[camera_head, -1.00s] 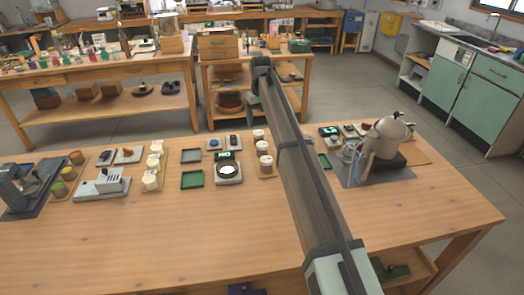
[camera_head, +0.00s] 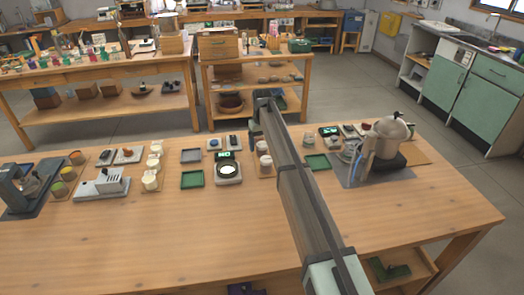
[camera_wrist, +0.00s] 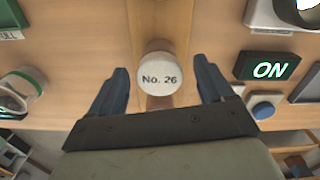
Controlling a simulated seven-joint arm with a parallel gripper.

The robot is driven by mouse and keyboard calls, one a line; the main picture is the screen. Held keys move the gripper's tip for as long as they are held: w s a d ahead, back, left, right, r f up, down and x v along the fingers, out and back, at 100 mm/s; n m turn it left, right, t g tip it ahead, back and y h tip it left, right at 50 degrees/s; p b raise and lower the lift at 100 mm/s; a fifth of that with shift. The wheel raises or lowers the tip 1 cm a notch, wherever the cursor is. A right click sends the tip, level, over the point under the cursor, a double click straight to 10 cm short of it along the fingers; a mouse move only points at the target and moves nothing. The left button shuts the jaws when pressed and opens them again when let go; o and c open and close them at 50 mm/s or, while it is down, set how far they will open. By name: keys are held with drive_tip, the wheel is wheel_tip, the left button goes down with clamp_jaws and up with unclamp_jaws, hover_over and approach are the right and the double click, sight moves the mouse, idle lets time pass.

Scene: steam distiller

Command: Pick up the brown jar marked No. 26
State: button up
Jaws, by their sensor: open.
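The jar marked No. 26 (camera_wrist: 157,72) is seen from above in the wrist view. Its round white top carries the number, and a little brown shows at its edge. My gripper (camera_wrist: 161,80) is open, with one dark blue finger on each side of the jar and a gap at both sides. In the head view my gripper (camera_head: 256,126) is at the back of a row of white-topped jars (camera_head: 264,161). My arm hides part of that row, and I cannot tell there which jar is No. 26.
A glass jar (camera_wrist: 22,88) is on the other side. A green tray (camera_head: 317,162) and a kettle-like pot (camera_head: 387,138) stand to the right. The table front is clear.

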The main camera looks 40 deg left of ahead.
drive_tip(key=shift+f, duration=0.5)
